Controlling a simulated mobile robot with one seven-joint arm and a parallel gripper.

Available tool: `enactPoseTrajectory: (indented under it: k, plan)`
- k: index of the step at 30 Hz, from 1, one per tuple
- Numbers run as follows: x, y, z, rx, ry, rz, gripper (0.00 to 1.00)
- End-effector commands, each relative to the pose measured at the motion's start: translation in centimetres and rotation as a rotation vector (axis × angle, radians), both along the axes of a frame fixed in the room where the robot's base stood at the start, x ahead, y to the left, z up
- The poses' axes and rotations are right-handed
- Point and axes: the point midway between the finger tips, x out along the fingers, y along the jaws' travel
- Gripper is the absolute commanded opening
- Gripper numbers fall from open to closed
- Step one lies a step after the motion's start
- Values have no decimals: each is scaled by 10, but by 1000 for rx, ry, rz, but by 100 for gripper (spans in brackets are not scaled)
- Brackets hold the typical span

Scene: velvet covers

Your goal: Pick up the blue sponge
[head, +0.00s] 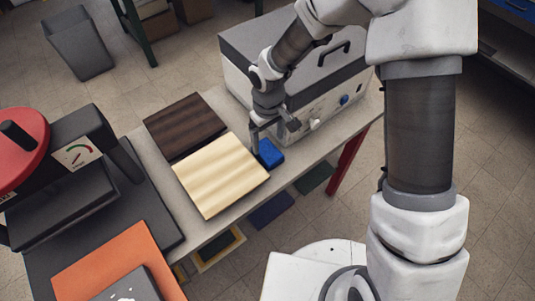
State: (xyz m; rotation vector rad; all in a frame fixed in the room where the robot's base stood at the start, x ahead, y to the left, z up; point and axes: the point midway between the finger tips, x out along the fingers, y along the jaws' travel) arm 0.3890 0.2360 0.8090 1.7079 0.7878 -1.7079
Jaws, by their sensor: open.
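The blue sponge (270,154) lies on the table, just right of the light wooden board's upper right edge and in front of the grey and white machine. My gripper (268,136) points down right over the sponge, with its fingers spread. One finger comes down at the sponge's left side; the other is at its upper right. The fingers overlap the sponge in this view, so I cannot tell whether they touch it. Part of the sponge's far side is hidden by the gripper.
A light wooden board (221,178) and a dark board (184,126) lie left of the sponge. The grey-lidded machine (335,97) stands close behind my gripper. A press with a red top (20,150) is at the left. The table's front edge (309,167) is close to the sponge.

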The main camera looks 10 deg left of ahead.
Motion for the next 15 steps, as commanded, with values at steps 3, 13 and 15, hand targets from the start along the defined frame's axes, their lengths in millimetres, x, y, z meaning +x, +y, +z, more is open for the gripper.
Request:
enactPoseTrajectory:
  k: [3,13,15]
  plan:
    - [0,0,-5,-1,1,1,90]
    - [-5,1,-48,-3,5,0,90]
    - [-5,2,-55,0,3,1,90]
